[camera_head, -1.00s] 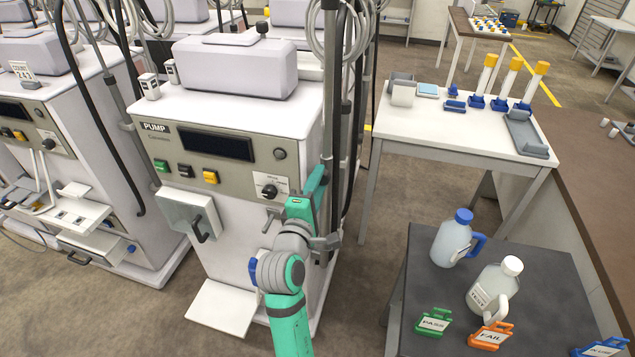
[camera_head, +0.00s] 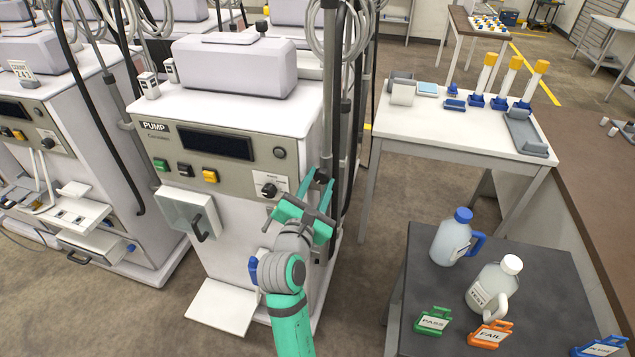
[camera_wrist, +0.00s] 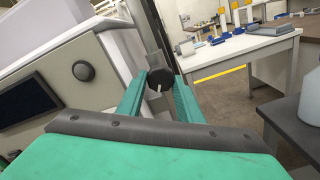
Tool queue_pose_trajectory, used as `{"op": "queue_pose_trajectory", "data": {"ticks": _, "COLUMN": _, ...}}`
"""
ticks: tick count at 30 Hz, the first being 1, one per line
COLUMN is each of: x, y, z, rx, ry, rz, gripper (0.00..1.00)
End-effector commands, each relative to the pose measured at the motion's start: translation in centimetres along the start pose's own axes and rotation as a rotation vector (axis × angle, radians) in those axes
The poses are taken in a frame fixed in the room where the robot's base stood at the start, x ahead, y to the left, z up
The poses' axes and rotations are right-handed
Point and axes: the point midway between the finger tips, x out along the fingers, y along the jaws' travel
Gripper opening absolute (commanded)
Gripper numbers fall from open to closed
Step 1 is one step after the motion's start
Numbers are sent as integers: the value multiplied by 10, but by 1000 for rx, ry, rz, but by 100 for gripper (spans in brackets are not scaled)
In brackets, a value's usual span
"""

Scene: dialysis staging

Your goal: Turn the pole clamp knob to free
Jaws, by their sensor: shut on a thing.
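The pole clamp knob is round and black with a white pointer line, and it shows between my fingertips in the wrist view (camera_wrist: 161,76). In the head view its dark shape (camera_head: 322,177) is partly covered at the pole beside the pump machine's right side. My green gripper (camera_head: 312,188) reaches it from the front and is shut on it, with one finger on each side in the wrist view. The pointer line runs roughly downward in the wrist view. The grey pole (camera_head: 328,110) rises above the clamp, and the clamp body is mostly hidden.
The pump machine (camera_head: 225,120) stands close on the left, with a panel dial (camera_head: 269,190) near my gripper. Hoses hang around the pole. A white table (camera_head: 450,125) stands to the right. A dark table (camera_head: 415,270) with bottles and tags is at lower right.

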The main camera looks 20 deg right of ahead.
Motion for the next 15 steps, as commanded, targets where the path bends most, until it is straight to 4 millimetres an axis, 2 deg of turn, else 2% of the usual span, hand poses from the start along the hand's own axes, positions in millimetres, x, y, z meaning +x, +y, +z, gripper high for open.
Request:
{"op": "queue_pose_trajectory", "data": {"ticks": 6, "x": 0, "y": 2, "z": 0, "rx": -177, "ry": -1, "rz": 7, "gripper": 10}}
{"op": "queue_pose_trajectory", "data": {"ticks": 15, "x": 0, "y": 2, "z": 0, "rx": -345, "ry": -1, "rz": 7, "gripper": 10}}
